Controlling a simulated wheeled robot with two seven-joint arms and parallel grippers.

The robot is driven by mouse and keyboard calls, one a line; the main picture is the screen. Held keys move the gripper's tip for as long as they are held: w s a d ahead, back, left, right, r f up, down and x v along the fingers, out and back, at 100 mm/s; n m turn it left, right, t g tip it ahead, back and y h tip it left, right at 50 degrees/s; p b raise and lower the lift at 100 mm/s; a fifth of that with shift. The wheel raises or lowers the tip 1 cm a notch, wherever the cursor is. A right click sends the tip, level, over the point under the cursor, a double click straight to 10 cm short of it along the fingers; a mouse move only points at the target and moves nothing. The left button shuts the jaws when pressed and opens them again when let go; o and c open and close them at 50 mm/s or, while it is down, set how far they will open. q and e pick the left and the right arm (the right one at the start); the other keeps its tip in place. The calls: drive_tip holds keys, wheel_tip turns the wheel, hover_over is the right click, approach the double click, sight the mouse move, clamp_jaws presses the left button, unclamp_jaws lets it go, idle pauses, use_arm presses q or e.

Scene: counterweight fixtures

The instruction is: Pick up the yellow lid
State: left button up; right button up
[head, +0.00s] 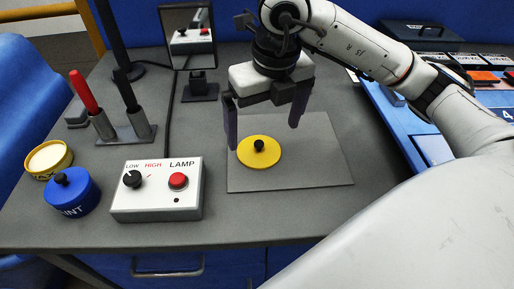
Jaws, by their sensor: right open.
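The yellow lid (266,157) is a flat round disc with a black knob (259,145) in its middle. It lies flat on the grey mat (318,172) near the mat's left side. My right gripper (264,132) points down above and slightly behind the lid. Its two fingers are spread wide apart with nothing between them. The left finger's tip is close to the lid's left edge; whether it touches cannot be told. My left gripper is not in the view.
A lamp control box (156,197) stands left of the mat. Further left are a blue paint pot (75,199) and an open yellow-rimmed tin (47,163). A tool stand (131,137) and a small mirror (188,35) stand behind. A blue board (402,121) lies at right.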

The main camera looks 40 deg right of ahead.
sight(259, 143)
drive_tip(key=f, duration=0.2)
drive_tip(key=w+f, duration=0.1)
drive_tip(key=f, duration=0.2)
drive_tip(key=shift+w+a+f+p, duration=0.1)
drive_tip(key=shift+w+f+p, duration=0.05)
drive_tip(key=shift+f+p, duration=0.15)
drive_tip(key=shift+r, duration=0.1)
drive_tip(key=c, duration=1.1)
